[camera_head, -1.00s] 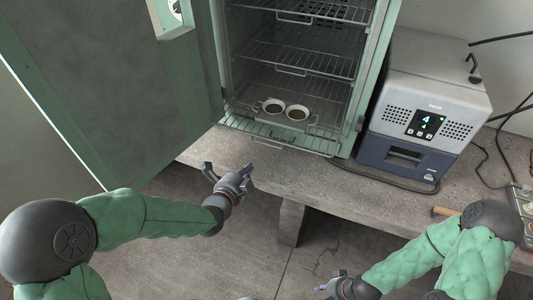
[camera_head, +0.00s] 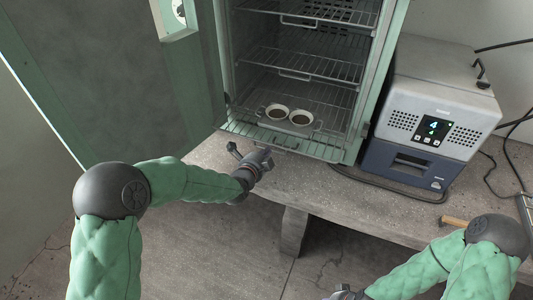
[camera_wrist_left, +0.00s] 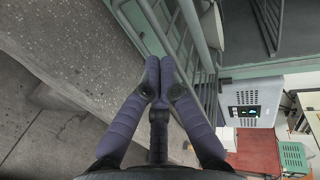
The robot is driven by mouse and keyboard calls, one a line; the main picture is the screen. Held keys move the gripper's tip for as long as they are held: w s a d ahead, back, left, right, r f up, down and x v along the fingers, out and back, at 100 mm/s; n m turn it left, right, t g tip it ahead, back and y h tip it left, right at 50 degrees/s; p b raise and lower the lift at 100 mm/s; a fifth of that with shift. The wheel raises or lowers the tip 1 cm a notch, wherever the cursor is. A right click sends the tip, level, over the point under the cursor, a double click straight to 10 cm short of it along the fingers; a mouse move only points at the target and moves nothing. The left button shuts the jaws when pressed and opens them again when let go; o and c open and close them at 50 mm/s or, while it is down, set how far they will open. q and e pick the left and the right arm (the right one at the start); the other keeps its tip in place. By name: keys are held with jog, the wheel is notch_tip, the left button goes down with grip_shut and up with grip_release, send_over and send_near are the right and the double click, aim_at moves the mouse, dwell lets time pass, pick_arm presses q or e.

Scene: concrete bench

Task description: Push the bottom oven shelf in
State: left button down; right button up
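The oven (camera_head: 366,95) stands on the bench with its green door (camera_head: 95,75) swung open to the left. The bottom wire shelf (camera_head: 315,148) sticks out past the oven's front, with two small white dishes (camera_head: 300,118) on it. My left gripper (camera_head: 267,152) is just in front of the shelf's front edge, left of its middle. In the left wrist view my left fingertips (camera_wrist_left: 160,66) are together with nothing between them, close beside wire bars (camera_wrist_left: 194,32). I cannot tell if they touch. My right gripper (camera_head: 345,294) is cut off at the bottom edge.
Higher wire shelves (camera_head: 310,65) sit inside the oven. A grey and blue device (camera_head: 432,115) with a lit display stands right of it, with a dark cable along the bench. The concrete bench (camera_head: 330,195) has bare room in front. A wooden handle (camera_head: 454,221) lies at right.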

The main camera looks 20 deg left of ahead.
pick_arm(q)
jog(key=shift+w, duration=0.3)
pick_arm(e)
jog(key=shift+f, duration=0.1)
